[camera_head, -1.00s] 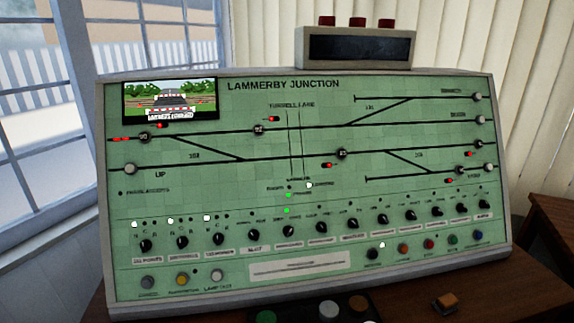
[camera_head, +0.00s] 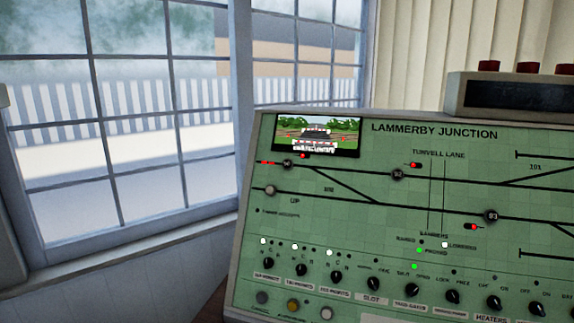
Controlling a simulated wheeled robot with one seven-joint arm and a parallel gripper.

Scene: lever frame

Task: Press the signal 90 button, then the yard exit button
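The green signal panel (camera_head: 330,240), headed Lammerby Junction, fills the right of the head view, its right part cut off. A dark round button (camera_head: 287,165) sits at the left end of the upper track line; its number is too small to read surely, perhaps 90. Two similar dark buttons, one farther along this line (camera_head: 397,174) and one on the lower line (camera_head: 491,216), have blurred numbers. A grey button (camera_head: 270,190) sits at the left end of the lower line. The yard exit button is not in view. My gripper is not in view.
A small screen (camera_head: 317,135) showing a level crossing is set in the panel's top left. Rotary knobs (camera_head: 372,283) line the lower panel. A dark box (camera_head: 515,95) with red lamps stands on top. A window (camera_head: 120,120) fills the left.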

